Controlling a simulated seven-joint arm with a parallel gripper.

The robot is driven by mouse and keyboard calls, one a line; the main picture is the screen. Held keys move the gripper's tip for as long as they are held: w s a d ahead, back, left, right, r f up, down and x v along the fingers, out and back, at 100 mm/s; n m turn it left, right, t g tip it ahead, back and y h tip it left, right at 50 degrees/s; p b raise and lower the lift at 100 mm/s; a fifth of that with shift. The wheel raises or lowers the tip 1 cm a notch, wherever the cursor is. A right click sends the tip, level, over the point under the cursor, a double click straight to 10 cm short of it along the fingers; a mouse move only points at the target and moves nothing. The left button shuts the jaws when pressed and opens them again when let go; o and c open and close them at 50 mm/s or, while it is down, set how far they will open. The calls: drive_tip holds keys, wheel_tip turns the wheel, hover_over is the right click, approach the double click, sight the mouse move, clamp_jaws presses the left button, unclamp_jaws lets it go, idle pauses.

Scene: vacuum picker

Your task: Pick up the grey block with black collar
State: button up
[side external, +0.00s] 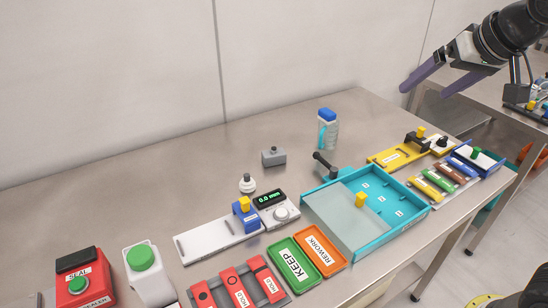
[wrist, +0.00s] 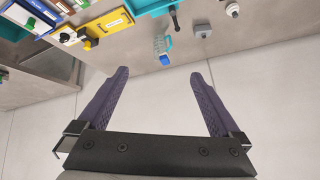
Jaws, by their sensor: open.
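The grey block with a black collar (side external: 273,157) stands upright on the steel table, left of the clear bottle with a blue cap. It also shows near the top of the wrist view (wrist: 203,30), well beyond my fingertips. My gripper (side external: 423,91) has two purple fingers spread apart with nothing between them. It is in the air at the upper right of the side view, far from the block.
A bottle (side external: 328,130) and a white knob (side external: 247,184) stand near the block. A teal tray (side external: 424,213) with a black handle, a white fixture (side external: 205,243), and orange (side external: 328,262) and green trays lie in front. The table behind the block is clear up to the wall.

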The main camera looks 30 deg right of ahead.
drive_tip(key=w+a, duration=0.3)
drive_tip(key=w, duration=0.9)
drive_tip(key=g, duration=0.2)
hover_over(274, 149)
drive_tip(key=s+a, duration=0.2)
drive_tip(key=s, duration=0.1)
drive_tip(key=shift+n+h, duration=0.3)
drive_tip(key=shift+h, duration=0.1)
drive_tip(key=f, duration=2.6)
drive_tip(key=shift+d+f, duration=0.2)
drive_tip(key=shift+f, duration=0.15)
drive_tip(key=shift+x, duration=3.1)
drive_tip(key=shift+d, duration=0.1)
drive_tip(key=shift+c, duration=0.3)
